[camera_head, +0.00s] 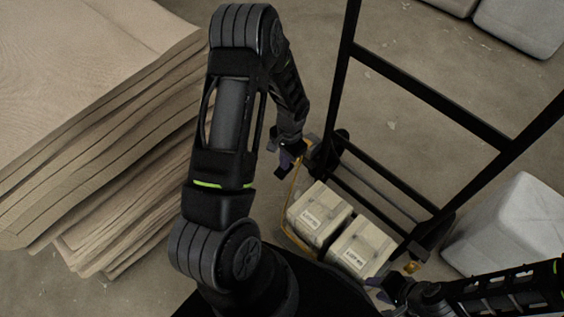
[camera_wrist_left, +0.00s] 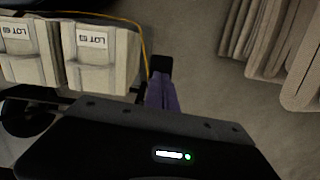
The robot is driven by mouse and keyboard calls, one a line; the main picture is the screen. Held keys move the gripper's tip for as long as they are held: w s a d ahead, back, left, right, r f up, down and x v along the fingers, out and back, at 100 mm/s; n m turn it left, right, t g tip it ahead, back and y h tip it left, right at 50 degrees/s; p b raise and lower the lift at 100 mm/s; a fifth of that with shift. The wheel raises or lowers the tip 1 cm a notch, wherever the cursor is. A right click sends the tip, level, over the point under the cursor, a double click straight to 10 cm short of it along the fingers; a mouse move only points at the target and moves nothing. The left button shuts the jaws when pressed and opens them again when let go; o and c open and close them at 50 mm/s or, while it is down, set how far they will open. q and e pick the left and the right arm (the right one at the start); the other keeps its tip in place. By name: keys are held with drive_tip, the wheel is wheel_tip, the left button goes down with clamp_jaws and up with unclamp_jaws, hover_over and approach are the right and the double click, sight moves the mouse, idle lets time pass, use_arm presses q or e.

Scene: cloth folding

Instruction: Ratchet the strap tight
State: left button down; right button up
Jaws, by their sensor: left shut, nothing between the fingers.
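A yellow-orange strap (camera_head: 297,182) runs along the left side of two beige boxes, the upper one (camera_head: 319,214) and the lower one (camera_head: 360,246). In the left wrist view the strap (camera_wrist_left: 141,38) passes beside the boxes (camera_wrist_left: 100,58). A small orange piece (camera_head: 411,267), perhaps the ratchet, sits right of the lower box. My left gripper (camera_head: 287,163) is at the strap's upper left end; its purple fingers (camera_wrist_left: 160,92) are shut and empty, close to the strap. My right gripper (camera_head: 383,286) is just below the lower box; its fingers are too small and dark to read.
The boxes stand at the foot of a black-framed cart (camera_head: 432,96). A tall stack of brown sheets (camera_head: 90,130) fills the left. A pale wrapped block (camera_head: 515,225) stands at the right, with more at the top right. Bare floor lies behind the cart.

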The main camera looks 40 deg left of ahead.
use_arm(q)
drive_tip(key=w, duration=0.2)
drive_tip(key=shift+w+d+r, duration=0.25)
drive_tip(key=shift+w+r, duration=0.15)
drive_tip(key=shift+r, duration=0.15)
wheel_tip(320, 180, up, 8)
drive_tip(key=p, duration=0.1)
drive_tip(key=shift+w+f, duration=0.25)
drive_tip(key=shift+w, duration=0.1)
drive_tip(key=shift+d, duration=0.1)
idle(0.4)
